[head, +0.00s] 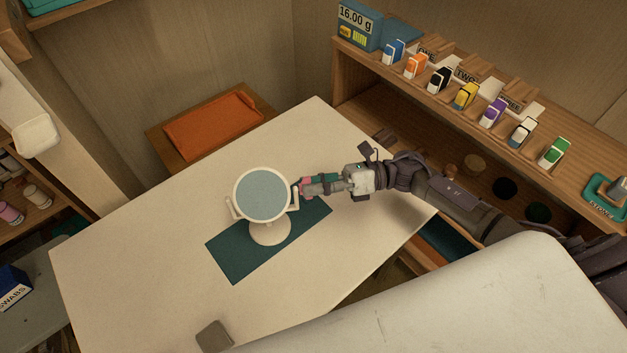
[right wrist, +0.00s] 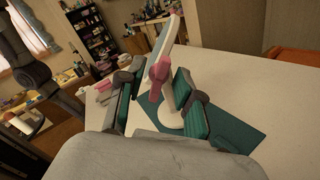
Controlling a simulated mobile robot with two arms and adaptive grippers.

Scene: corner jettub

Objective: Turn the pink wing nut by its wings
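A round tilting mirror (head: 262,194) in a white frame stands on a round foot on the table. The pink wing nut (right wrist: 158,76) sits at the side of its yoke; in the head view only a small bit of pink shows beside the mirror, mostly hidden by my gripper. My right gripper (head: 309,186) reaches in from the right at the mirror's right side. In the right wrist view its two green-padded fingers (right wrist: 154,88) stand apart on either side of the wing nut, with gaps visible. My left gripper is in neither view.
The mirror stands on a dark green mat (head: 232,257) on the pale table (head: 130,250). A grey block (head: 214,335) lies near the front edge. A wooden shelf with several small coloured boxes (head: 465,96) rises at the right. The table's left side is clear.

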